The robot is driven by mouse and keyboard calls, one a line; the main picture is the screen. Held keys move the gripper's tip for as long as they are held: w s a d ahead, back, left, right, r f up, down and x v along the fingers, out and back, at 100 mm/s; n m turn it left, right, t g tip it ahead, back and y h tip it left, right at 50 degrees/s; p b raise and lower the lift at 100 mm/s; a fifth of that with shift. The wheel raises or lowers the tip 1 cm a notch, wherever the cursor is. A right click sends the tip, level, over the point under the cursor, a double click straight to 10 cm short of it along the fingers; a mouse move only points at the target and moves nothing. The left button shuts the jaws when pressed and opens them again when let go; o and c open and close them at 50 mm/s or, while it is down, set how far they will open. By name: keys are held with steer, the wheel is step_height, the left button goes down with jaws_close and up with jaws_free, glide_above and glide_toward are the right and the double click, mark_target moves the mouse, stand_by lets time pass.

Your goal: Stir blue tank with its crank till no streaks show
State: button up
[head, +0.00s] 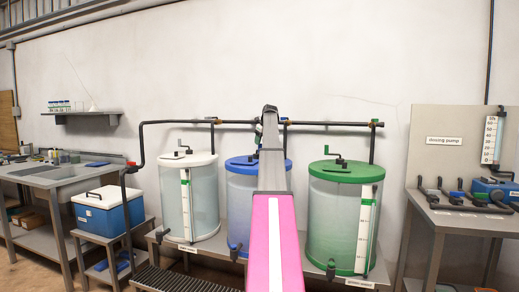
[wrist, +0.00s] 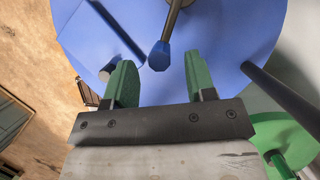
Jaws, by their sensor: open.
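The blue tank (head: 240,195) stands between the white-lidded and green-lidded tanks, partly hidden behind my arm in the head view. Its blue lid (wrist: 225,45) fills much of the wrist view. The crank's blue-tipped handle (wrist: 159,56) shows at the top middle of the wrist view, with its metal shaft running up out of frame. My gripper (wrist: 161,85) is open, its two green fingers apart. The handle lies just beyond the fingertips and between their lines, not gripped. Whether streaks show in the tank cannot be told.
The white-lidded tank (head: 190,200) and green-lidded tank (head: 340,215) flank the blue one. A black pipe (head: 330,124) runs above the lids, and a dark pipe (wrist: 285,92) crosses the right of the wrist view. A blue cooler (head: 108,212) stands left.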

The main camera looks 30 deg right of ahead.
steer(key=x, duration=0.4)
steer(key=shift+w+a+f, duration=0.1)
steer(key=shift+f, duration=0.05)
jaws_close()
